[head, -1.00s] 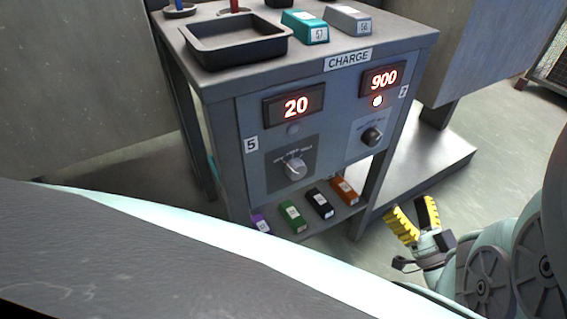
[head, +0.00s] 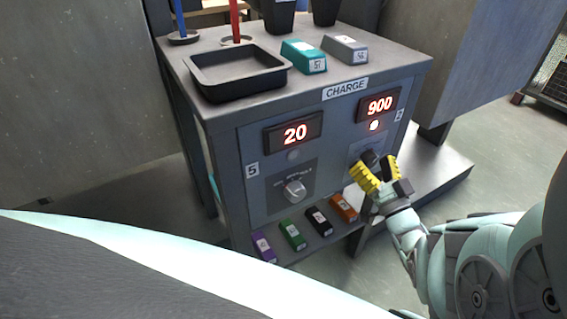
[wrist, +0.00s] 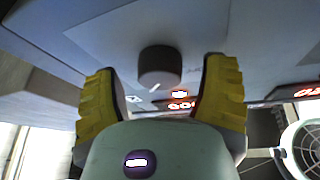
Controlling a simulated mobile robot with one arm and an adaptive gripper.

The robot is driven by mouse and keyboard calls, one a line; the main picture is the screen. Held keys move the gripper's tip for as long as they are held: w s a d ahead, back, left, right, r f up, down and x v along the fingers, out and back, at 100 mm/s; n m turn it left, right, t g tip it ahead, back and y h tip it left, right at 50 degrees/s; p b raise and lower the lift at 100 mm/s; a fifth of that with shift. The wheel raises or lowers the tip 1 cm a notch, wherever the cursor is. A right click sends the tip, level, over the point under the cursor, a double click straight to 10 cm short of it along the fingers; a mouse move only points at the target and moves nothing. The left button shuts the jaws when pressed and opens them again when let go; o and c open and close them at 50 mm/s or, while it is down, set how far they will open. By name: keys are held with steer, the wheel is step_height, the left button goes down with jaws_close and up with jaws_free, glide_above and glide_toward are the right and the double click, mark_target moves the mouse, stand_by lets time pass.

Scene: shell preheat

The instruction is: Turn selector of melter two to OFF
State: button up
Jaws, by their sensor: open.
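The control panel (head: 330,150) under the CHARGE table has a right unit labelled 2, with a display (head: 378,105) reading 900 and a lit red lamp (head: 374,125) below it. Its dark round selector knob (head: 369,157) is partly hidden by my gripper (head: 375,168) in the head view. My gripper is open, yellow fingers on either side of the knob. In the wrist view the knob (wrist: 160,66) sits between and beyond the fingertips (wrist: 160,78), with gaps on both sides. A short white mark shows on the knob. Its setting labels are not readable.
A left unit labelled 5 has a display (head: 294,133) reading 20 and a silver knob (head: 293,190). Several coloured blocks lie on the shelf below, including an orange one (head: 343,207). A black tray (head: 238,74) and a teal block (head: 303,56) stand on top.

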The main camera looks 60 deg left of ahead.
steer(key=shift+s+a, duration=0.1)
steer(key=shift+a, duration=0.05)
steer(key=c, duration=1.2)
